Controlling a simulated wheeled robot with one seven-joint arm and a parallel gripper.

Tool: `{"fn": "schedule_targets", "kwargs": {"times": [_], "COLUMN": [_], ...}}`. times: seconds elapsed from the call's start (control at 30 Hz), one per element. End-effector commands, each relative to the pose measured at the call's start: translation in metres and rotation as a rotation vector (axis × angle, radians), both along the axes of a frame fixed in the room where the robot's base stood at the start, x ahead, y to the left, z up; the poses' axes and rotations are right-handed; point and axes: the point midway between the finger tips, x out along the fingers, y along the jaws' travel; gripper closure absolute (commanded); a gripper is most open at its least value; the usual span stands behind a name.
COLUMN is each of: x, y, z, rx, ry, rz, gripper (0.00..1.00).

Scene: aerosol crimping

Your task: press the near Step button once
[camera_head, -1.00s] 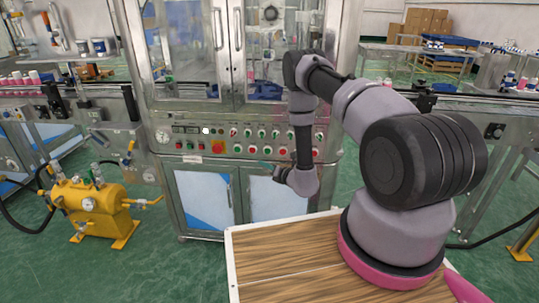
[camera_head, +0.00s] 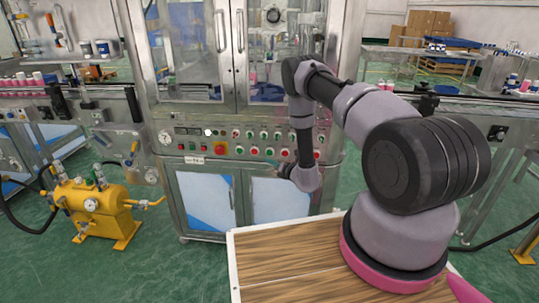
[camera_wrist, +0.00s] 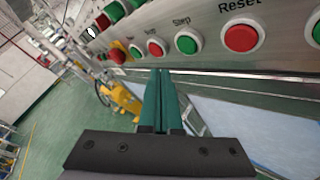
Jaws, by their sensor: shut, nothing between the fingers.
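In the wrist view, a green round button labelled Step (camera_wrist: 188,43) sits on the grey metal control panel (camera_wrist: 284,58). A red button (camera_wrist: 155,47) is left of it, and a larger red button labelled Reset (camera_wrist: 240,37) is to its right. My gripper (camera_wrist: 160,72) has its two teal fingers shut together with nothing between them. In that view the fingertips lie just below and left of the Step button, and a gap shows between them. In the head view my wrist is low in front of the panel, and the fingers are too small to make out clearly.
The head view shows the panel's rows of red and green buttons and a yellow square with a red button (camera_head: 220,148). Glass doors are above and cabinet doors below. A yellow tank (camera_head: 95,205) stands on the floor at left. A wooden-topped surface (camera_head: 285,255) is below my arm.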

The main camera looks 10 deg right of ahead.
Motion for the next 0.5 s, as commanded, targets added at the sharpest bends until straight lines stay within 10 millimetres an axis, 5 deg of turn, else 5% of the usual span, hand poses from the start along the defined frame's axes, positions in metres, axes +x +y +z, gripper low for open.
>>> {"fn": "schedule_targets", "kwargs": {"times": [0.2, 0.5], "x": [0.022, 0.031], "y": [-0.007, -0.01], "z": [0.0, 0.0], "rx": [0.0, 0.0], "ry": [0.0, 0.001], "rz": [0.001, 0.001], "gripper": [1.0, 1.0]}}
